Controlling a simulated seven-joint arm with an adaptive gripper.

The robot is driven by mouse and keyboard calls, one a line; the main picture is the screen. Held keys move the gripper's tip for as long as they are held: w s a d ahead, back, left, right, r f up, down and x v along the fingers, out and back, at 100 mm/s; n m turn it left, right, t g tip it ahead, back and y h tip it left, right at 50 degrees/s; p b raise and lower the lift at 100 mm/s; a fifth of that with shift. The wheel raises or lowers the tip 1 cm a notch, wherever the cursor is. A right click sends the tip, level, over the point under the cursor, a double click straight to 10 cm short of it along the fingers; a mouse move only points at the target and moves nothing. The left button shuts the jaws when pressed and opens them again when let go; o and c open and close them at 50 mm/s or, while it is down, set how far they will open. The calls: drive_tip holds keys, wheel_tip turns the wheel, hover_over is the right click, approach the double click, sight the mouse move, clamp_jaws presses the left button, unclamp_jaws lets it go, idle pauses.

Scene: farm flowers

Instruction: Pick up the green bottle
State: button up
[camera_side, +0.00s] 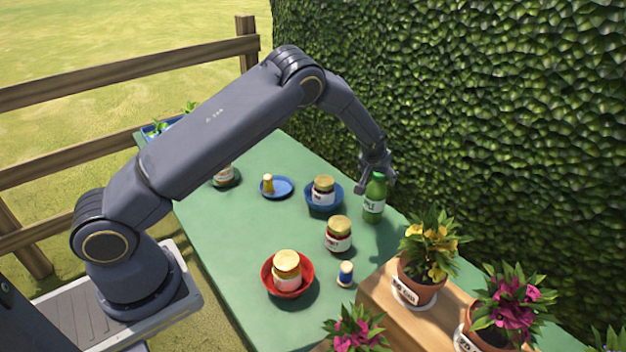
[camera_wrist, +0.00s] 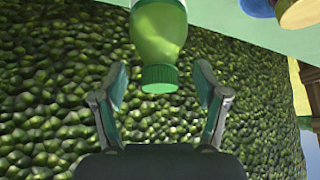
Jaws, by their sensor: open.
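The green bottle (camera_side: 374,199) stands upright on the green table near its far right edge, close to the hedge. It has a white label and a green cap. My gripper (camera_side: 374,181) is at the height of the bottle's upper part, at its left in the side view. In the wrist view the bottle (camera_wrist: 160,35) shows cap toward me, and its cap lies between the two spread fingers of my gripper (camera_wrist: 160,85). The fingers are open, with a gap on both sides of the cap. The bottle's lower part is out of the wrist view.
A jar in a blue bowl (camera_side: 324,207) stands just left of the bottle, and another jar (camera_side: 338,235) in front. A red bowl (camera_side: 268,284) with a jar, a small blue item (camera_side: 345,274) and a blue plate (camera_side: 287,187) are nearby. Potted flowers (camera_side: 418,280) stand to the right. The hedge (camera_side: 470,100) rises behind.

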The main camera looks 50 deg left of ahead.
drive_tip(key=x, duration=0.2)
drive_tip(key=shift+w+f, duration=0.15)
drive_tip(key=shift+f, duration=0.1)
drive_tip(key=c, duration=1)
drive_tip(key=shift+f, duration=0.15)
clamp_jaws()
drive_tip(key=shift+s, duration=0.2)
